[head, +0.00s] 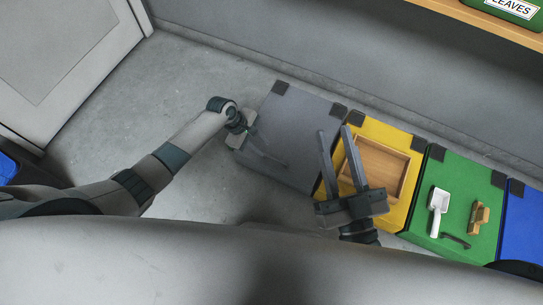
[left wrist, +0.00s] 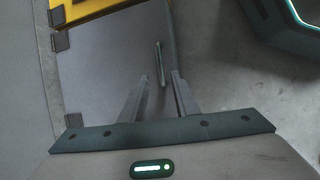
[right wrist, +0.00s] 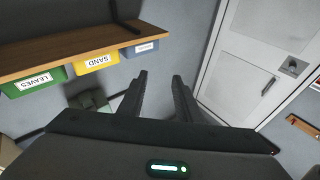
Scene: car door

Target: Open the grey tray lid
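The grey tray lid (head: 300,118) lies closed and flat at the left end of a row of coloured lids. Its thin dark bar handle (head: 276,161) runs along the near edge; it also shows in the left wrist view (left wrist: 160,62). My left gripper (head: 256,144) is low over the lid's left end, near the handle's end. Its fingers (left wrist: 160,75) are apart, with the handle lined up between and beyond the tips; contact cannot be told. My right gripper (head: 334,130) is open and empty above the border of grey and yellow lids; its fingers also show (right wrist: 160,75).
The yellow tray (head: 400,140) holds a wooden box (head: 378,168). The green lid (head: 465,185) carries a white scoop (head: 437,205) and a wooden brush (head: 479,217). A blue lid (head: 522,220) is at far right. A wooden shelf (head: 470,16) stands above; floor at left is free.

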